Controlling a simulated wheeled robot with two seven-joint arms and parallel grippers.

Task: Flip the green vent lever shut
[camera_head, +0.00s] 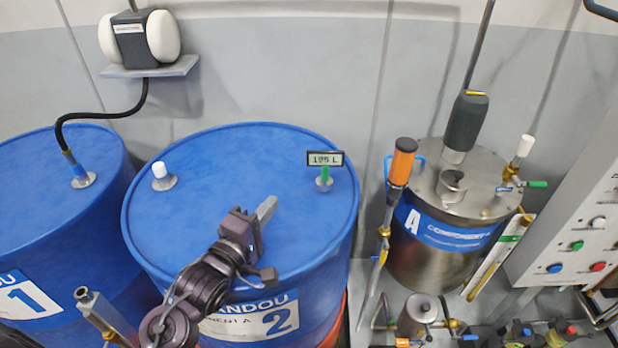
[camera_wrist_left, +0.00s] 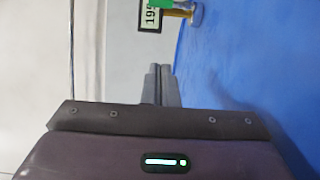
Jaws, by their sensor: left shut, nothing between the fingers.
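A small green handle (camera_head: 537,184) sticks out to the right from a brass fitting on the lid of the steel component A tank (camera_head: 425,262). A green upright piece (camera_head: 331,171) stands under the 195 L display (camera_head: 325,158) on blue drum 2 (camera_head: 240,165). I cannot tell for sure which is the vent lever. My left gripper (camera_head: 269,204) is shut and empty above drum 2, left of and nearer than the display. In the left wrist view its shut grey fingertips (camera_wrist_left: 160,68) point towards the display (camera_wrist_left: 151,16) and green piece (camera_wrist_left: 160,3), apart from them. My right gripper is not visible.
A white-capped fitting (camera_head: 163,175) stands on drum 2. Blue drum 1 (camera_head: 50,170) is at the left. An orange-handled rod (camera_head: 402,163) stands between drum 2 and the steel tank. A button panel (camera_head: 575,240) is at the far right. Drum 2's top is mostly clear.

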